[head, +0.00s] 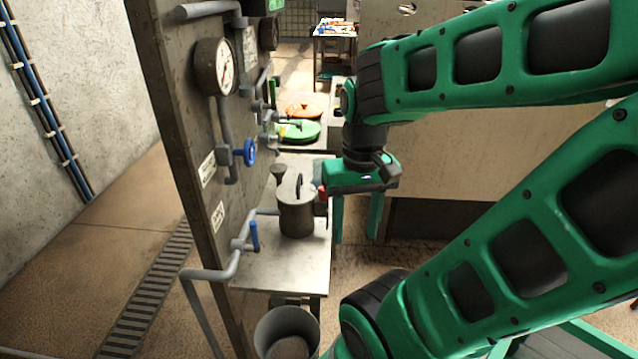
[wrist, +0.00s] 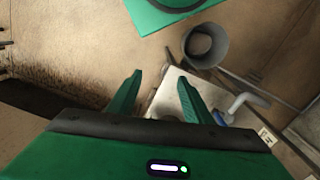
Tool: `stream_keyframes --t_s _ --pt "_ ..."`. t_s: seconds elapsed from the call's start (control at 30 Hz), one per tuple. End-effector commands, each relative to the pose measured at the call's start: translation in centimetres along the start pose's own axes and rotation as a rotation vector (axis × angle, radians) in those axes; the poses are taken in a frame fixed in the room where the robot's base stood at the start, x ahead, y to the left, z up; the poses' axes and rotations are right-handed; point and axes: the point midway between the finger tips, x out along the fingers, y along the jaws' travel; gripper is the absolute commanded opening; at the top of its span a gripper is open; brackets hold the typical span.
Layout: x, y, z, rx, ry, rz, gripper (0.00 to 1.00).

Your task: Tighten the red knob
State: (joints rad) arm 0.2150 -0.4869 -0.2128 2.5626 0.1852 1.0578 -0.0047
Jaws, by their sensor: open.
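A small red part (head: 320,193), which looks like the red knob, shows at the right side of a lidded metal pot (head: 296,212) in the head view. It is partly hidden by my gripper, so its shape is unclear. My gripper (head: 356,238) is open and empty, just right of the pot, with its fingers pointing down beyond the shelf's right edge. In the wrist view my gripper (wrist: 160,79) has its two fingers apart with nothing between them; no red knob shows there.
The pot stands on a metal shelf (head: 275,270) beside a panel with a gauge (head: 216,67), a blue wheel valve (head: 249,152) and a blue lever (head: 254,236). A grey bucket (head: 287,335) stands below. Green and orange discs lie behind. Floor at left is open.

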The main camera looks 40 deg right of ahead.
Motion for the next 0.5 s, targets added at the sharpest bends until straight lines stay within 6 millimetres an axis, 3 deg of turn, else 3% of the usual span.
stream_keyframes --t_s 0.07,0.17,0.27,0.5 --pt "-0.7 0.2 -0.4 0.045 0.015 -0.002 0.45" --pt "-1.6 0.2 -2.8 0.162 0.017 0.008 0.45" --pt "-2.8 -0.2 -6.4 0.350 0.022 0.019 0.45" --pt "-4.4 -0.7 -16.9 0.881 0.033 0.019 0.45"
